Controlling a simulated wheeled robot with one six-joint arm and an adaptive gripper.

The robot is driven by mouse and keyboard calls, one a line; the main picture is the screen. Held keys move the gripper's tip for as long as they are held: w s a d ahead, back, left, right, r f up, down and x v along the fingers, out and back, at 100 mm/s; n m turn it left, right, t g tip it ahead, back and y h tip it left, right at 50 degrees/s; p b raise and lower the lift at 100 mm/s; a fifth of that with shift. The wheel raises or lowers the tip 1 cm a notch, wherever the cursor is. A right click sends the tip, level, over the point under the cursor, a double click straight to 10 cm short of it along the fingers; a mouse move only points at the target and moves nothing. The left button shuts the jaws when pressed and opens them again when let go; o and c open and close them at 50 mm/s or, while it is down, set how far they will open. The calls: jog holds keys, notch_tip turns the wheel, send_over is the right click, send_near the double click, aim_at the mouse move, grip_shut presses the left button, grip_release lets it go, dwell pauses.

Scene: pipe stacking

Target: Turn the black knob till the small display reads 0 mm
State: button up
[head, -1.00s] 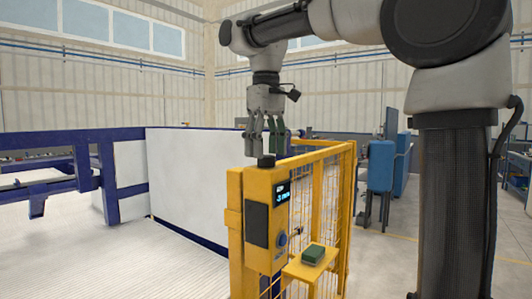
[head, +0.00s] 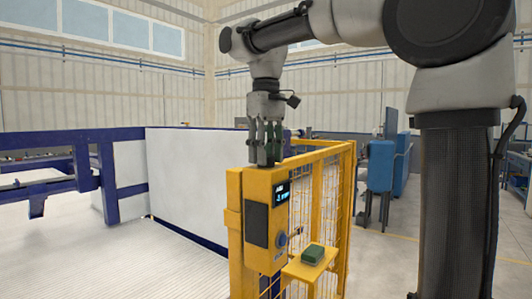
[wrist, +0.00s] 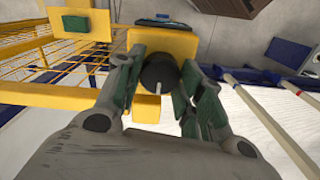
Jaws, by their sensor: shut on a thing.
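The black knob (wrist: 159,76) sits on top of the yellow control post (head: 262,215). It shows between my fingers in the wrist view, with a pale pointer line on it. My gripper (head: 264,160) is above the post, pointing down, its fingers closed around the knob; it also shows in the wrist view (wrist: 160,84). In the head view the fingers mostly hide the knob. The small display (head: 282,192) on the post is lit in blue; its number is too small to read surely.
A yellow shelf (head: 296,270) holds a green block (head: 313,254). Yellow mesh fencing (head: 325,190) runs behind to the right. A white panel (head: 190,180) with blue frame stands left.

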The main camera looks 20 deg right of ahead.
jog(key=shift+m, duration=2.7)
jog(key=o, duration=1)
jog(key=shift+r, duration=0.1)
notch_tip(320, 180, up, 12)
jog(key=shift+f, duration=0.1)
